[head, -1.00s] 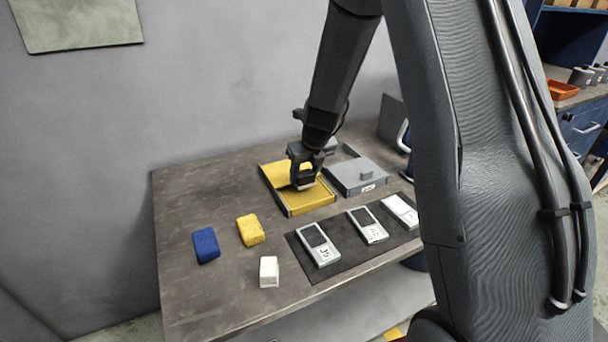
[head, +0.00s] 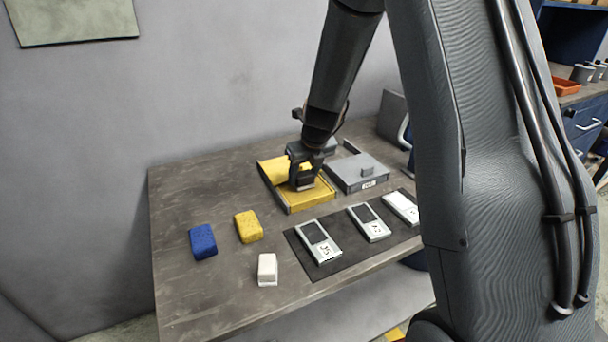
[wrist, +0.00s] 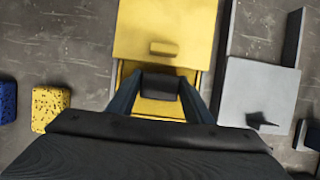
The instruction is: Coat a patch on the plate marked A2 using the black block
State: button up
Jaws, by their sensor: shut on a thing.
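My gripper (head: 304,182) is shut on the black block (wrist: 164,84), which shows between the fingers in the wrist view. It is over the front, open part of the yellow tray (head: 310,207). I cannot tell whether the block touches the tray floor. The yellow lid (wrist: 165,25) with a small handle covers the tray's back part. Three pale plates with dark patches or labels lie in a row on a dark mat (head: 338,262): a left plate (head: 327,254), a middle plate (head: 376,231) and a right plate (head: 402,207). Their markings are too small to read surely.
A grey lidded tray (head: 352,180) stands right of the yellow one. A blue block (head: 203,242), a yellow speckled block (head: 249,227) and a white block (head: 267,269) stand on the table's left and front.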

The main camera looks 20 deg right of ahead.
aim_at(304, 173)
jog(key=shift+f+b, duration=0.3)
jog(key=shift+f, duration=0.2)
dwell(0.4)
jog(key=shift+f+p, duration=0.1)
jog(key=shift+p, duration=0.3)
dwell(1.9)
notch_tip(304, 173, up, 7)
jog(key=p, duration=1)
dwell(0.3)
jog(key=shift+d, duration=0.1)
dwell(0.4)
